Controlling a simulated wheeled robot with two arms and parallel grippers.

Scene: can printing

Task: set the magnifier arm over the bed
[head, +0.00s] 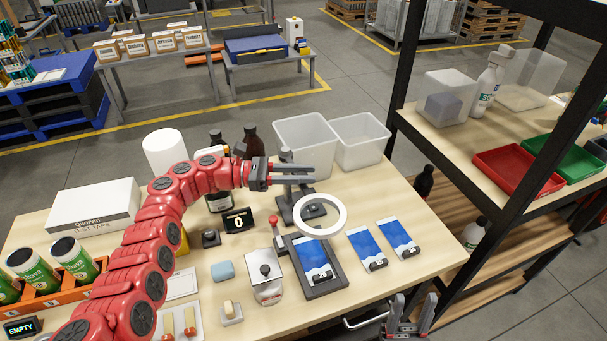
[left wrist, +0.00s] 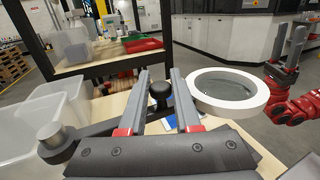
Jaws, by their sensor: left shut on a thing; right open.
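The magnifier has a white ring lens (head: 320,232), which also shows in the left wrist view (left wrist: 250,103). Its dark arm (left wrist: 100,128) runs from a post at the left of that view. In the head view the ring overlaps the far end of the dark bed (head: 327,290), where a blue-and-white sheet (head: 313,258) lies. My left gripper (head: 313,174) is beyond the ring, shut on the black knob (left wrist: 160,93) of the magnifier arm; the fingers partly hide the post. My right gripper (head: 411,312) is open and empty by the table's front right edge.
Two clear bins (head: 362,140) stand behind the magnifier. Dark bottles and a counter (head: 238,220) are left of it. A metal device with a red-knobbed lever (head: 264,276) is beside the bed. Two blue-and-white sheets (head: 397,238) lie at its right. A black-framed shelf is further right.

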